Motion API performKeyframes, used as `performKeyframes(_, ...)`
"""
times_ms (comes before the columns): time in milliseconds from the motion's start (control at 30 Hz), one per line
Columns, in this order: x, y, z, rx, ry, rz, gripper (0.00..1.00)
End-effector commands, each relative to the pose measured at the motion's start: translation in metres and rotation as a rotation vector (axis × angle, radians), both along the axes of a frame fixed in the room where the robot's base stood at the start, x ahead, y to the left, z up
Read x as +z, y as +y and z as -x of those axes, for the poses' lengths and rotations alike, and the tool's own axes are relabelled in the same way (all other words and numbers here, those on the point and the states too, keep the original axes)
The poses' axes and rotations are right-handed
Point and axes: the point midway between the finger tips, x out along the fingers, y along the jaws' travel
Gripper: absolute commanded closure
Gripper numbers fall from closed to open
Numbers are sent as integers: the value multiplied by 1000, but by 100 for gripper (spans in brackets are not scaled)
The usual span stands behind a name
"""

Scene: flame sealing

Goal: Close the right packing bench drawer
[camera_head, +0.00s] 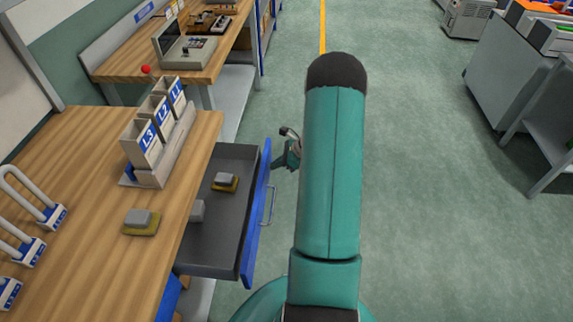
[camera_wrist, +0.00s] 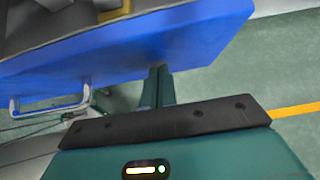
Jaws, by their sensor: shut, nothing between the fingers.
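The packing bench drawer (camera_head: 222,235) stands open, pulled out to the right from under the wooden bench top. Its blue front (camera_head: 254,220) carries a metal handle (camera_head: 268,206). The blue front also fills the upper part of the wrist view (camera_wrist: 130,62), with the handle at its left (camera_wrist: 48,110). My gripper (camera_head: 283,161) is just outside the far end of the drawer front, partly hidden by my arm. In the wrist view its shut fingers (camera_wrist: 160,75) reach the front's lower edge, right of the handle; I cannot tell whether they touch it.
The drawer holds a grey block on a yellow base (camera_head: 225,182) and another grey block (camera_head: 197,210). The bench top (camera_head: 85,150) bears labelled bins (camera_head: 150,145) and a similar block (camera_head: 141,221). Open floor (camera_head: 420,180) lies right; a grey cabinet (camera_head: 505,85) stands beyond.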

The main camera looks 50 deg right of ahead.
Motion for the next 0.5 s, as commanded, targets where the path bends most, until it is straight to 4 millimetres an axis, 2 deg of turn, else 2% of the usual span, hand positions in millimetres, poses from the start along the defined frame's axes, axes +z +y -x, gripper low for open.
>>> performKeyframes(500,0,87,-107,4,-2,-1,100)
